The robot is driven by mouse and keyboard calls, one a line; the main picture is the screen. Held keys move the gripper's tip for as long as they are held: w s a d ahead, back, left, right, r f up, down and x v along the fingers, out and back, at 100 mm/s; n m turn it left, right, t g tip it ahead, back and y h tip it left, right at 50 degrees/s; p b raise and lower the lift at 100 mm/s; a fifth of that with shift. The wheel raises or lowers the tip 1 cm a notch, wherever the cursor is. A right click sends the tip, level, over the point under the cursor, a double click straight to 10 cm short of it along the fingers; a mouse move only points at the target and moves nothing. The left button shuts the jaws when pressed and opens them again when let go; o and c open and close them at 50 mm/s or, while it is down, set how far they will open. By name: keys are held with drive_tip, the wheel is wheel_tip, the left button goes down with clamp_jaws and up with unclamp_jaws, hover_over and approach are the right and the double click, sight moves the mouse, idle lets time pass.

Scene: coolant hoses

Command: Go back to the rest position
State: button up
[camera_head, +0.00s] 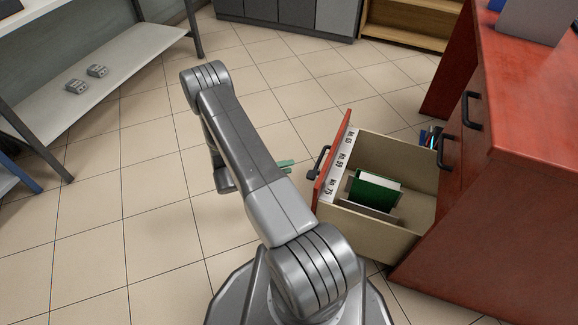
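My arm stretches up from my base at the bottom centre, bends at the top left and comes back down. My gripper (287,166) shows only as pale green fingertips that stick out to the right from behind my arm link. They point toward the open drawer (398,239) and look apart from its black handle (319,162). The rest of the gripper is hidden, and I cannot see whether the fingers are apart or closed. Nothing is visible at the fingertips.
The drawer, holding a green folder (376,191), juts from a red desk (528,190) at the right. A shelf rack (120,60) with two small grey items stands at the left. Grey cabinets (290,14) line the back. Tiled floor is free at left and centre.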

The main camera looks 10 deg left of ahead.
sight(321, 158)
drive_tip(key=b+x, duration=0.3)
drive_tip(key=x, duration=0.9)
drive_tip(key=shift+w+d+f, duration=0.15)
drive_tip(key=shift+w+d, duration=0.1)
drive_tip(key=shift+d, duration=0.1)
drive_tip(key=shift+w+d, duration=0.25)
drive_tip(key=shift+d, duration=0.3)
